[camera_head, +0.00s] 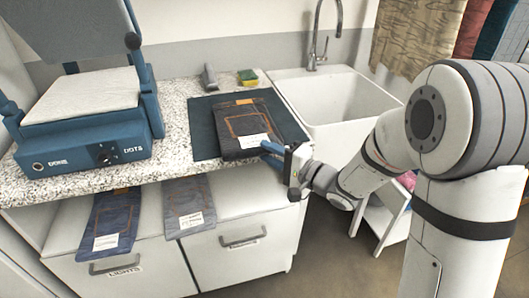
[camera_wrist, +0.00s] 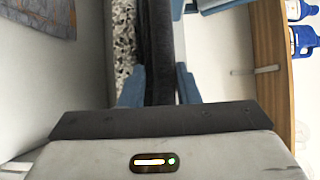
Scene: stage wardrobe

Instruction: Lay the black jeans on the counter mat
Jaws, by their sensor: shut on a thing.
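The black jeans (camera_head: 232,117), folded with orange stitching and a white label, are over the dark teal counter mat (camera_head: 203,133). They cover its middle and right part. Whether they rest fully flat on it or are slightly raised at the front, I cannot tell. My gripper (camera_head: 270,150) is at their front right edge, its blue fingers shut on that edge. In the wrist view, the dark fabric of the jeans (camera_wrist: 159,45) runs between the two fingers.
A blue press (camera_head: 85,115) stands on the speckled counter at left. An iron-like grey object (camera_head: 210,77) and a sponge (camera_head: 248,77) sit behind the mat. A white sink (camera_head: 335,100) is at right.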

